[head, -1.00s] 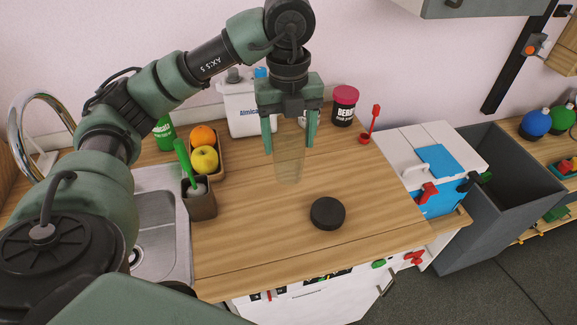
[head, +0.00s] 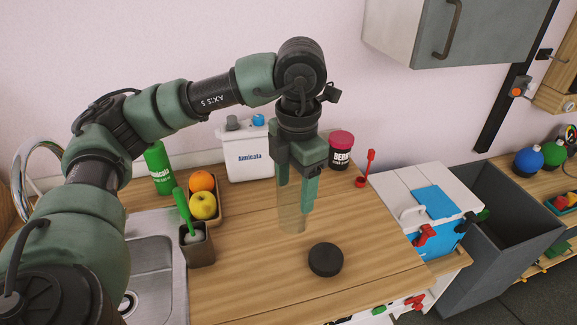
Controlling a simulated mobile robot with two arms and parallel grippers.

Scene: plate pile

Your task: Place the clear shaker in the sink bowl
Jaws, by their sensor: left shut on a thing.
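The clear shaker (head: 290,214) is a tall see-through cup, upright, at the middle of the wooden counter in the head view. My left gripper (head: 296,190) points down from above and is shut on the shaker's upper part. The shaker's base shows below the fingers; I cannot tell whether it touches the counter. The sink bowl (head: 152,262) is a grey metal basin at the lower left, partly hidden by my left arm. My right gripper is not in view.
A black round lid (head: 325,259) lies right of the shaker. A brush holder (head: 198,246) and a fruit tray (head: 219,211) stand between sink and shaker. A white canister (head: 248,152), a green bottle (head: 159,168) and a pink-lidded jar (head: 340,152) line the back. A faucet (head: 33,160) rises behind the sink.

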